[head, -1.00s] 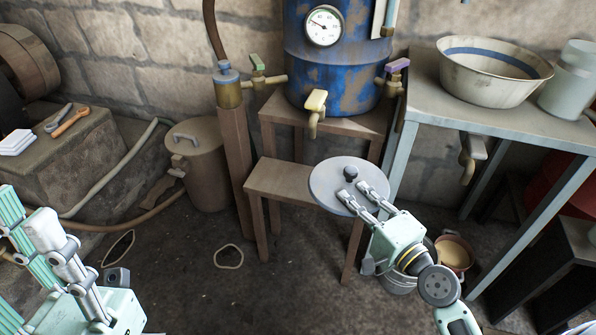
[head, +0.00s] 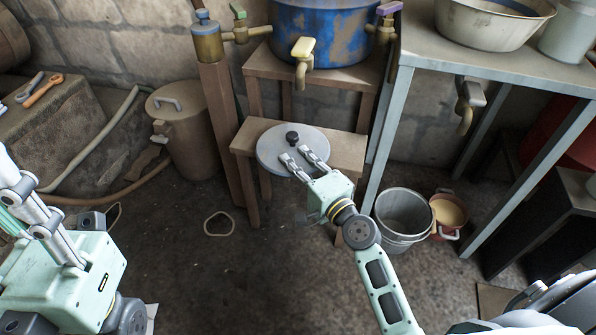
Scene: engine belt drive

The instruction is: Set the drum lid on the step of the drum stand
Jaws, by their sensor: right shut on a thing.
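The drum lid (head: 272,150) is a round grey disc with a dark knob at its centre. It lies over the middle of the wooden step (head: 346,148) of the drum stand (head: 345,83), covering part of the step's top and its front edge. My right gripper (head: 295,160) is shut on the lid at its near side, with its fingers lying close to the knob. Whether the lid touches the step or is just above it I cannot tell.
The blue drum (head: 325,35) with taps stands on the upper part of the stand. A metal table (head: 500,75) with a basin (head: 490,22) is at the right. A bucket (head: 403,215) and a small pot (head: 449,214) stand on the floor. Floor in front is mostly clear.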

